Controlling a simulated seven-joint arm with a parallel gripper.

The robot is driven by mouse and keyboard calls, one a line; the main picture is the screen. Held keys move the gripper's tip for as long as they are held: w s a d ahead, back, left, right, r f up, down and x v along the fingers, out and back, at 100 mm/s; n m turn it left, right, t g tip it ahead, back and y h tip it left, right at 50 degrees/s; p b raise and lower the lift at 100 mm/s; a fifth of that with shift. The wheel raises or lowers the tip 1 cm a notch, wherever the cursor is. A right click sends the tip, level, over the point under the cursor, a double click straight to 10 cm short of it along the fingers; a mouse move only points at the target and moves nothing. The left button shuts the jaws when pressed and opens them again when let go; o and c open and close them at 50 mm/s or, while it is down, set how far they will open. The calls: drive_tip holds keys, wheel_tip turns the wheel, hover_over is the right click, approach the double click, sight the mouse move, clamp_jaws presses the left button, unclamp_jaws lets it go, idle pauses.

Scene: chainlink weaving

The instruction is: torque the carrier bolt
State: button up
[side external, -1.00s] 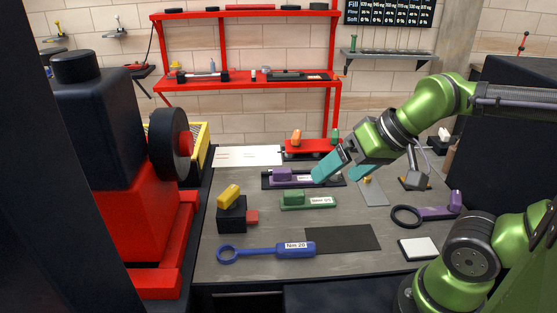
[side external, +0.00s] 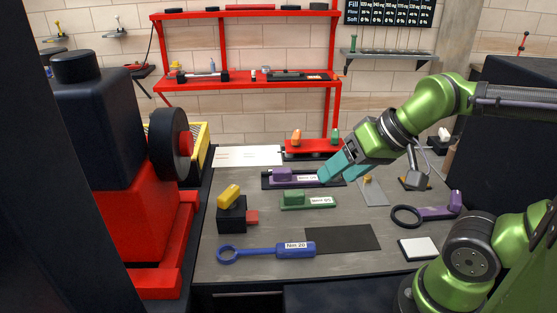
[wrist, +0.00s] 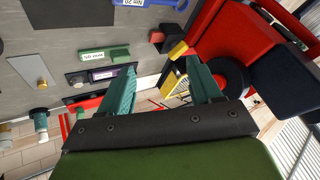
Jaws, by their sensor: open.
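My gripper (side external: 334,174) has two teal fingers, which are open with a clear gap in the wrist view (wrist: 162,78). In the side view its tips are near the right end of a purple wrench-like tool (side external: 284,175) in a dark tray; contact is unclear. A green tool (side external: 306,200) lies in front of it, and a blue ring-ended tool marked "Nm 20" (side external: 296,249) lies nearest the front. The purple (wrist: 104,74) and green (wrist: 93,55) tools also show in the wrist view. I cannot identify the carrier bolt in either view.
A black block (side external: 232,217) with yellow and red parts stands at the bench's left. A large red-and-black machine (side external: 110,200) stands left of the bench. A black mat (side external: 342,238) lies empty at the front. Another purple ring-ended tool (side external: 438,212) lies at the right.

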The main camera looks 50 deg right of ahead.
drive_tip(key=shift+f, duration=0.1)
drive_tip(key=n+g+h, duration=0.2)
drive_tip(key=n+g, duration=0.5)
drive_tip(key=n, duration=0.6)
hover_over(285, 246)
wheel_tip(285, 246, down, 7)
wheel_tip(285, 246, down, 17)
drive_tip(key=shift+r, duration=0.1)
drive_tip(key=shift+c, duration=0.5)
